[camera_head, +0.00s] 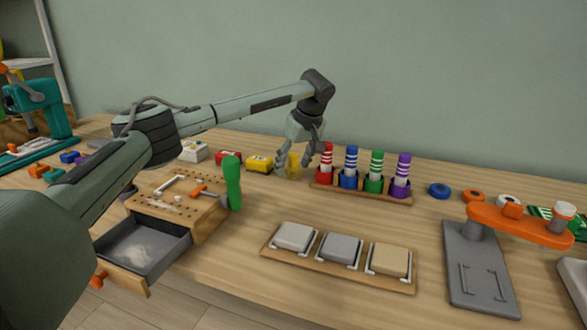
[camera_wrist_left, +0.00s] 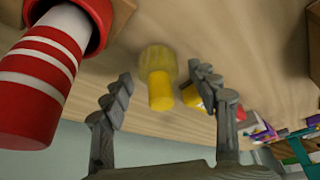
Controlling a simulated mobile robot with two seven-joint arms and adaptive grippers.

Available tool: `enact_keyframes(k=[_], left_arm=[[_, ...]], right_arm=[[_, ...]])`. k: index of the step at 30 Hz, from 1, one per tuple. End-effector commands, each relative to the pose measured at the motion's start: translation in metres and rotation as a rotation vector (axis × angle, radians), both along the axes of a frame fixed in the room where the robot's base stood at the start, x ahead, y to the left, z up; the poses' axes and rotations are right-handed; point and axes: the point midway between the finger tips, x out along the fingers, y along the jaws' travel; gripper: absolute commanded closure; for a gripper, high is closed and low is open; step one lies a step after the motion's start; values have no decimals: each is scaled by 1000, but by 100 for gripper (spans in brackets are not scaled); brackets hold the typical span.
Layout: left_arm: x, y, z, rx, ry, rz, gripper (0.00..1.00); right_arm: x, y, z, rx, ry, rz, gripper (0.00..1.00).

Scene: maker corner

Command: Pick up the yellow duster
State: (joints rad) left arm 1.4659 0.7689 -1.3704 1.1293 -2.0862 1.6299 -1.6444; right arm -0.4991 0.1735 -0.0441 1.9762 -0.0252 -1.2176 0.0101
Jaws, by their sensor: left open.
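The yellow duster (camera_head: 293,164) stands on the wooden bench, just left of the rack of coloured markers. It has a short yellow handle and a paler, wider yellow end. My left gripper (camera_head: 298,158) is at the duster, pointing down, and partly hides it. In the left wrist view the duster (camera_wrist_left: 159,78) lies between the two open fingers of my left gripper (camera_wrist_left: 163,92), with a gap on either side. No finger clearly touches it. My right gripper is not in view.
Red, blue, green and purple markers stand in a wooden rack (camera_head: 318,186) close right of the gripper. A red box (camera_head: 228,155) and a yellow box (camera_head: 260,163) lie to the left. An open drawer (camera_head: 140,248) is at front left.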

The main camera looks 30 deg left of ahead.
Motion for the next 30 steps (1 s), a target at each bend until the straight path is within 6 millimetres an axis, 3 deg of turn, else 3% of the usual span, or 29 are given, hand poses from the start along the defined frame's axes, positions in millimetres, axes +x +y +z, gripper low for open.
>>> enact_keyframes(k=[5,17,26,30], left_arm=[[0,0,0,0,0,1,40],[0,0,1,0,0,1,90],[0,0,3,0,-2,1,90],[1,0,15,1,-4,2,90]], right_arm=[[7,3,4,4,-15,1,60],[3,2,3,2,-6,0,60],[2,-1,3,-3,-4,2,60],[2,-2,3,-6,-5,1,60]])
